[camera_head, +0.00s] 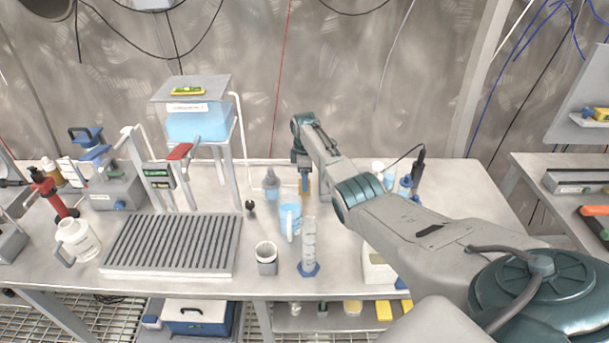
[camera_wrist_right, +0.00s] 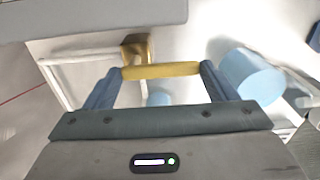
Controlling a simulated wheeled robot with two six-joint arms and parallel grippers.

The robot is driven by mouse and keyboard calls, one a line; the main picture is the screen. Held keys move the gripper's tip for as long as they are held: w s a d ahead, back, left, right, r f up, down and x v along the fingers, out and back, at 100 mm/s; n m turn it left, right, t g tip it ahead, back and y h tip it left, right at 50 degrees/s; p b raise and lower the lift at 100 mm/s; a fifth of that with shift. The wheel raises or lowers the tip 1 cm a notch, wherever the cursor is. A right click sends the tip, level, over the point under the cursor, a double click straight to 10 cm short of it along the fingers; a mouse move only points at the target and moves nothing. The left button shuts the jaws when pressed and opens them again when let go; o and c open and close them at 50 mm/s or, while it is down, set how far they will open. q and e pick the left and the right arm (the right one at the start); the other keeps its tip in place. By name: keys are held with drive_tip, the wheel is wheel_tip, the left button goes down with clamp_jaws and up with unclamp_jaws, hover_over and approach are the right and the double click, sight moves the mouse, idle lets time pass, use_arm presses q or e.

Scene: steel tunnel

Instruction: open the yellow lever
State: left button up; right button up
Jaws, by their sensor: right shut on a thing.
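The yellow lever (camera_wrist_right: 160,70) spans the gap between the two blue fingers of my right gripper (camera_wrist_right: 158,82) in the right wrist view. My right gripper is shut on it. A brass-coloured valve body (camera_wrist_right: 137,48) sits just beyond the lever, beside a white pipe. In the head view my right gripper (camera_head: 304,184) points down at the back middle of the bench, and a bit of yellow-orange shows by its fingers. The lever's exact angle is hard to tell there. My left gripper is not in view.
A light blue jug (camera_head: 290,220) stands just in front of the right gripper. A measuring cylinder (camera_head: 308,248) and a grey cup (camera_head: 266,257) are nearer. A tank of blue liquid (camera_head: 198,122) stands left, behind a ribbed rack (camera_head: 172,246). Bottles stand to the right.

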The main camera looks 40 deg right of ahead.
drive_tip(key=shift+w+r, duration=0.1)
drive_tip(key=shift+r, duration=0.05)
drive_tip(key=o, duration=1.1)
wheel_tip(320, 180, up, 11)
drive_tip(key=b, duration=0.2)
